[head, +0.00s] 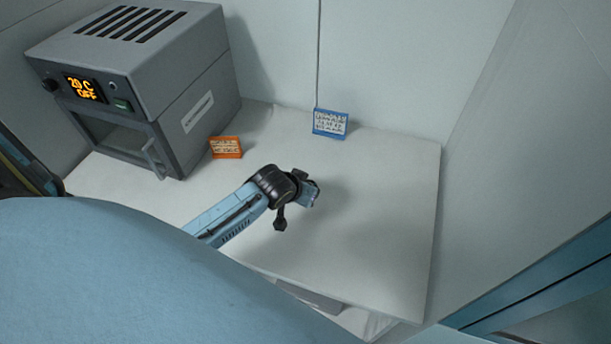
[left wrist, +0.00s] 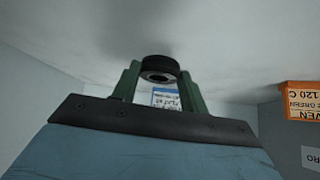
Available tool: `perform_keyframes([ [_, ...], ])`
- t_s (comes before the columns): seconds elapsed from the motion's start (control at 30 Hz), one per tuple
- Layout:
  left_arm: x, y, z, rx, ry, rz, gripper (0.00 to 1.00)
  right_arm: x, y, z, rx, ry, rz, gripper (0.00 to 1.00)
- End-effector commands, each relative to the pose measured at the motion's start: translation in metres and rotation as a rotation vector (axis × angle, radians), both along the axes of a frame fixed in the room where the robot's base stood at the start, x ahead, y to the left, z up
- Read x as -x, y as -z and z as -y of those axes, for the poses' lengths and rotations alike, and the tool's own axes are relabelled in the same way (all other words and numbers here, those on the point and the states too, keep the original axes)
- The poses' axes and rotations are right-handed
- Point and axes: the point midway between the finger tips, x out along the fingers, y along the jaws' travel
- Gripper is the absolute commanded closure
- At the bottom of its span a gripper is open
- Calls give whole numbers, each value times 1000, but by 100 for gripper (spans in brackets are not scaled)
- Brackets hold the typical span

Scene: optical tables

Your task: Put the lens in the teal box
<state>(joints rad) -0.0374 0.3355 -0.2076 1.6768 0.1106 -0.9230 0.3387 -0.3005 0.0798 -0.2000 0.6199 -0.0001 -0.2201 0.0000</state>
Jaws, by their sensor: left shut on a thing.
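My left gripper (head: 312,194) reaches in over the white table top, left of its middle. In the left wrist view its two green fingers (left wrist: 158,78) are shut on a small black ring-shaped piece, the lens in its mount (left wrist: 158,62). The lens is held at the fingertips. In the head view the lens is hard to make out at the gripper's tip. No teal box shows in either view. My right gripper is not in view.
A grey oven (head: 165,85) reading 20 C, OFF stands at the back left of the white table (head: 385,215). An orange sign (head: 226,147) stands beside it. A blue sign (head: 330,124) stands at the back edge. The table's right side is clear.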

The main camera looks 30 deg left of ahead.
Motion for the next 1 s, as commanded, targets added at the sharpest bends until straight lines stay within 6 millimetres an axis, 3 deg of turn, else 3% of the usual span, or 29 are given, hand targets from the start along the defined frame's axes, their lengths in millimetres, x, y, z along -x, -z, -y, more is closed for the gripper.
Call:
perform_keyframes([
  [0.2, 0, 30, 0, -1, -1, -2, 82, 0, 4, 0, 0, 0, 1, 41],
  [0.63, 0, 37, 0, 0, 0, -1, 82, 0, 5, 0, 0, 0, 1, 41],
  [0.67, 0, 36, 0, -1, -1, -1, 52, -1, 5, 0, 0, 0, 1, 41],
  [0.7, 0, 36, 0, -1, -1, -1, 47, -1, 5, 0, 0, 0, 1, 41],
  [0.8, 0, 36, 0, -1, -1, -1, 34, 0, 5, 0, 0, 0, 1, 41],
  [1.0, 0, 36, 0, -1, -1, -1, 34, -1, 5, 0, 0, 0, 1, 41],
])
